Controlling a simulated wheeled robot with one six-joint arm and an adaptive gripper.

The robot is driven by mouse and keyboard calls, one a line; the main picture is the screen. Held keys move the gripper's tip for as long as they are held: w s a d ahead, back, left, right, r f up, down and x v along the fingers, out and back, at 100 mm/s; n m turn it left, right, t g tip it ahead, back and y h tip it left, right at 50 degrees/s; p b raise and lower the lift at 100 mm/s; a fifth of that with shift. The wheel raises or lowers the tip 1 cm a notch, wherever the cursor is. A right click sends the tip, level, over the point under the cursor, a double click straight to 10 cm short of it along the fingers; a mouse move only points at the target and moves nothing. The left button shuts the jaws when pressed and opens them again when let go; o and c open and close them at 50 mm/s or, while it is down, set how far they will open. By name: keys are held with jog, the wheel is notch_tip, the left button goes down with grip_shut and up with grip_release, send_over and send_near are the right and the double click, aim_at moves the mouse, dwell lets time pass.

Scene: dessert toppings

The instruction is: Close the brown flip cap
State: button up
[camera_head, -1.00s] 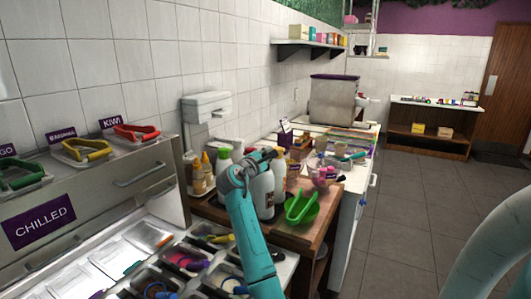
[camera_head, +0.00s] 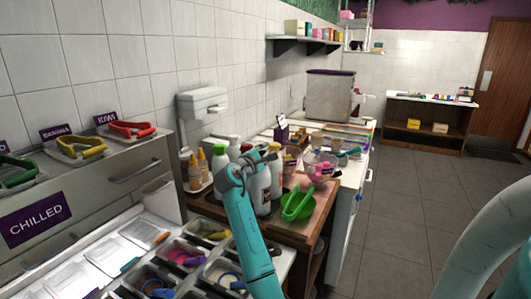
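My gripper (camera_head: 268,157) is at the end of my teal arm, over the tops of white bottles on the wooden counter. It is small and dark here, and I cannot tell whether its fingers are open or shut. A white bottle (camera_head: 260,192) stands upright just below it, with its top hidden behind my wrist. Another white bottle with a dark label (camera_head: 276,178) stands just behind and to the right. I cannot make out the brown flip cap, or whether my gripper touches it.
A green scoop-like item (camera_head: 297,204) lies at right on the wooden counter (camera_head: 293,231). Topping bins (camera_head: 185,254) are in front; the floor (camera_head: 400,215) is clear at right.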

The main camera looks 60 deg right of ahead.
jog(key=a, duration=1.2)
jog(key=shift+s, duration=0.45)
